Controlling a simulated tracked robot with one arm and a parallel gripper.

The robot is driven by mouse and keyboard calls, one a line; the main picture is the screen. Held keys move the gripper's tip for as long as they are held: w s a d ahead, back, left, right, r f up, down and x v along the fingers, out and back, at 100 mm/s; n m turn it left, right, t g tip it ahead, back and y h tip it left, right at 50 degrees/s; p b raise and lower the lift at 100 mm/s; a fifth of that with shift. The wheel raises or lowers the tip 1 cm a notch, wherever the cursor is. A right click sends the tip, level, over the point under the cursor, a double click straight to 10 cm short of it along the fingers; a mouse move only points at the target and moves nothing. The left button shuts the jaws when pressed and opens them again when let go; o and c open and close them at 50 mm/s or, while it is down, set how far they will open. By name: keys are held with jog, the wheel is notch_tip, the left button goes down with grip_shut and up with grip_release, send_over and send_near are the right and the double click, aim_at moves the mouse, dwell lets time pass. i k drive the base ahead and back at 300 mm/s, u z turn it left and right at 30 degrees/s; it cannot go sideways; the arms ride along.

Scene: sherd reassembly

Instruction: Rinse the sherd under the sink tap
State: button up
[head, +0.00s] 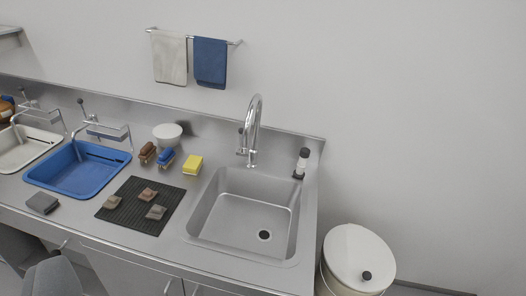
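Three small sherds lie apart on a dark ribbed mat (136,221) left of the sink: a tan one (112,202), a reddish-brown one (148,194) and a greyish one (156,212). I cannot tell which one the task means. The steel sink (225,225) is empty, with a dark drain near its front right. The chrome gooseneck tap (256,115) stands at the sink's back edge. No water stream is visible. My gripper is not clearly in view.
A yellow sponge (193,165), two brushes (147,152) and a white bowl (168,132) stand behind the mat. A blue basin (80,175) and a white basin (25,150) are left. A dark-topped bottle (302,163) stands right of the tap. A lidded bin (350,250) stands right.

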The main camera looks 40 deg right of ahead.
aim_at(238, 152)
jog(key=u, duration=0.5)
jog(key=i, duration=1.55)
jog(key=z, duration=0.75)
jog(key=i, duration=0.35)
jog(key=z, duration=0.2)
